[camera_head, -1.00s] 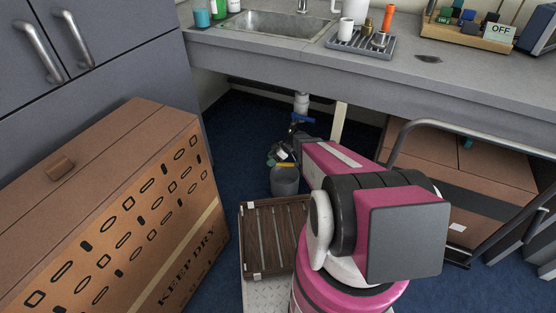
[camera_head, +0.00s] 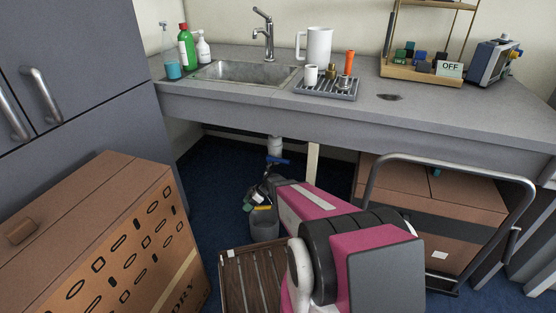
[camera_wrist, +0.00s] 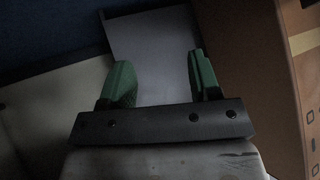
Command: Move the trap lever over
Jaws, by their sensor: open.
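A blue lever (camera_head: 278,160) sits on the pale drain pipe (camera_head: 275,146) under the sink counter in the head view. My gripper (camera_head: 258,196) is below and slightly left of the lever, over a grey bucket, and small in that view. In the wrist view, the two green fingers of my gripper (camera_wrist: 158,76) stand wide apart with nothing between them. A plain grey surface shows beyond them. The lever cannot be made out in the wrist view. My arm hides part of the space under the counter.
A grey bucket (camera_head: 264,224) stands below the pipe, near a brown slatted crate (camera_head: 236,282). A large carton (camera_head: 110,235) is at left. Another carton (camera_head: 399,182) and a metal-framed cart (camera_head: 515,222) are at right. The counter (camera_head: 220,100) spans above.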

